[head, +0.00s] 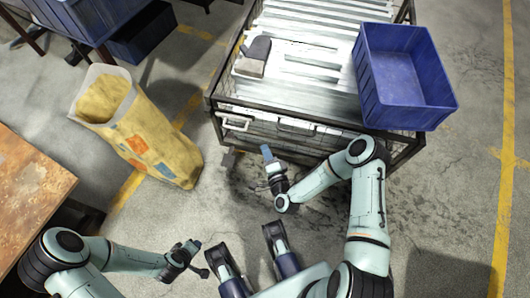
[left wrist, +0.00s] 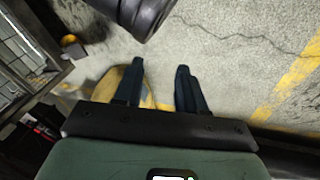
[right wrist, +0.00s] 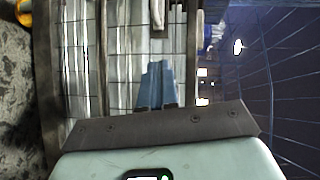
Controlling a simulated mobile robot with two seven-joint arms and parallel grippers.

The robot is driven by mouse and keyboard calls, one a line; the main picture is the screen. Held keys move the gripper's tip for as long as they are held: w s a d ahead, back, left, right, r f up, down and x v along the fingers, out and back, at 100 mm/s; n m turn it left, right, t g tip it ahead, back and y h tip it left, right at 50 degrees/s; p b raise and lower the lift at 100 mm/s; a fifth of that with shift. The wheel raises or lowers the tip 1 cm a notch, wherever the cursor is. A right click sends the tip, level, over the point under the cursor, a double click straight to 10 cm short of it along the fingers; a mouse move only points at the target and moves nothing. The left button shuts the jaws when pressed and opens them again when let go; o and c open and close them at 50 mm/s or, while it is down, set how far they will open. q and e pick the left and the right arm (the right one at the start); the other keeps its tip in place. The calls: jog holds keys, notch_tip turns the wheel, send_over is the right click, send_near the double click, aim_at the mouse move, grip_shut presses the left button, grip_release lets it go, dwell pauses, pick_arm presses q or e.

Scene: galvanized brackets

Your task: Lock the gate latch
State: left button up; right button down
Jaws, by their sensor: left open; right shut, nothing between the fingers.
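A pale looped latch handle (head: 235,121) shows at the left end of the front side of the wire-mesh crate (head: 285,145). Whether it is locked cannot be told. My right gripper (head: 266,150) is shut and empty, just in front of the crate, below and right of the handle, apart from it. In the right wrist view its blue fingers (right wrist: 158,75) are together before the mesh; a small pale part (right wrist: 157,14) lies beyond, perhaps of the latch. My left gripper (head: 193,247) is open and empty over the floor at lower left; its fingers are apart in the left wrist view (left wrist: 159,72).
A blue bin (head: 409,111) sits on the crate's right end, over galvanized strips. A dark-and-tan object (head: 253,56) lies on the strips. A yellow sack (head: 155,130) stands left of the crate. A wooden table (head: 30,195) is at far left.

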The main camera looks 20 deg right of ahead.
pick_arm(q)
jog(key=s+a+f+g+b, duration=0.1)
jog(key=s+f+g+b, duration=0.1)
jog(key=s+f, duration=0.3)
jog(key=shift+s+f+b, duration=0.35)
jog(key=shift+s+b, duration=0.1)
jog(key=shift+s, duration=0.45)
pick_arm(e)
jog(key=w+a+f, duration=0.1)
jog(key=w+a, duration=0.1)
jog(key=w, duration=0.7)
jog(key=shift+w+f, duration=0.2)
jog(key=shift+w, duration=0.05)
